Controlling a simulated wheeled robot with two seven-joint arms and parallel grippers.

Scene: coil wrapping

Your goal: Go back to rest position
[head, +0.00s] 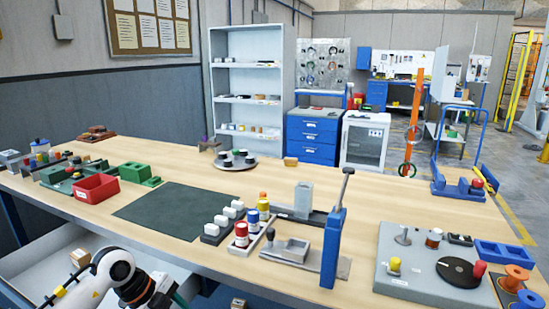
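My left arm (112,275) comes in at the bottom left, below the front edge of the workbench (330,195). Its white link and black joint show, but its gripper is out of the picture. My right arm and gripper are not in view. On the right of the bench lies a grey plate (408,270) with a black disc (460,272), a red knob (479,269), a yellow-topped peg (394,265) and a small copper-brown cylinder (433,238). Orange spools (516,277) stand at the plate's right. Nothing is seen in a gripper.
A dark green mat (165,212) lies mid-bench, mostly bare. A blue lever press (333,245), red-and-white containers (241,236) and a red bin (96,188) stand on the bench. A round grey tray (236,166) sits at the back. A white shelf (246,90) stands behind.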

